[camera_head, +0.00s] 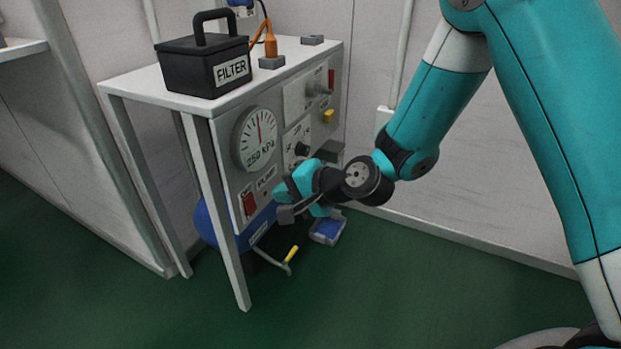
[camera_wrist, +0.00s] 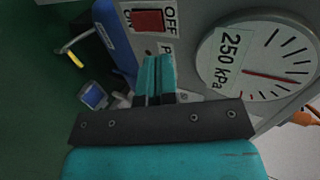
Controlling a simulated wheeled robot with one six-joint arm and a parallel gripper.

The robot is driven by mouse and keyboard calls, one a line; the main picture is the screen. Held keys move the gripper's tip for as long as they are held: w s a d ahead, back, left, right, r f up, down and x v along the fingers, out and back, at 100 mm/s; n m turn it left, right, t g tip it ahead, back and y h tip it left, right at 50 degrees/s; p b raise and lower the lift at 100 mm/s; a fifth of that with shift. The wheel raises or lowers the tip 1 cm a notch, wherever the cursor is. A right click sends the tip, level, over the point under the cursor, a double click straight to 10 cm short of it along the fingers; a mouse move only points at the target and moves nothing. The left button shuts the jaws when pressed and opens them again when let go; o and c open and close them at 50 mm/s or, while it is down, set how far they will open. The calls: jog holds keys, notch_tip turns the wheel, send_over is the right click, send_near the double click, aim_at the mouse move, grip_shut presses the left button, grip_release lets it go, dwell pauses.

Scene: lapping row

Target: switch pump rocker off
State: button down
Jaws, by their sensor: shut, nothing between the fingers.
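The red pump rocker (camera_head: 249,204) sits low on the front left of the grey panel, under the gauge. It also shows at the top of the wrist view (camera_wrist: 147,19), on a white plate lettered OFF and ON. I cannot tell which way it is tipped. My gripper (camera_head: 284,213) is to the right of the rocker in the head view, apart from it. In the wrist view its teal fingers (camera_wrist: 155,62) are together and empty, pointing toward the panel just short of the rocker plate. A PUMP label (camera_head: 266,177) is partly visible beside the rocker.
The 250 kPa gauge (camera_head: 257,138) is above the rocker. Another red switch (camera_head: 331,79) and a yellow knob (camera_head: 328,116) are farther right on the panel. A black FILTER box (camera_head: 204,65) stands on the bench top. A yellow-handled lever (camera_head: 291,254) sticks out below. Green floor in front is clear.

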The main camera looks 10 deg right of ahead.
jog(key=r+p+v, duration=0.1)
jog(key=v, duration=0.6)
jog(key=shift+w+a+r+p, duration=0.2)
jog(key=shift+a+p, duration=0.05)
jog(key=shift+p, duration=0.05)
jog(key=s+a+r+n+g+p, duration=0.2)
jog(key=s+r+n+g, duration=0.3)
jog(key=s+r+n, duration=0.45)
jog(key=s+d+r+n+g+h+p, duration=0.1)
jog(key=s+d+r+n+g+h, duration=0.2)
jog(key=s, duration=0.4)
jog(key=s+d+r+n+h+p, duration=0.1)
jog(key=s+d+r+n+h, duration=0.25)
jog(key=s, duration=0.25)
notch_tip(320, 180, up, 37)
jog(key=m+p, duration=0.1)
jog(key=p, duration=3.6)
jog(key=shift+d+f+y, duration=0.2)
jog(key=shift+d+y, duration=0.2)
jog(key=shift+y, duration=0.05)
jog(key=shift+w, duration=0.15)
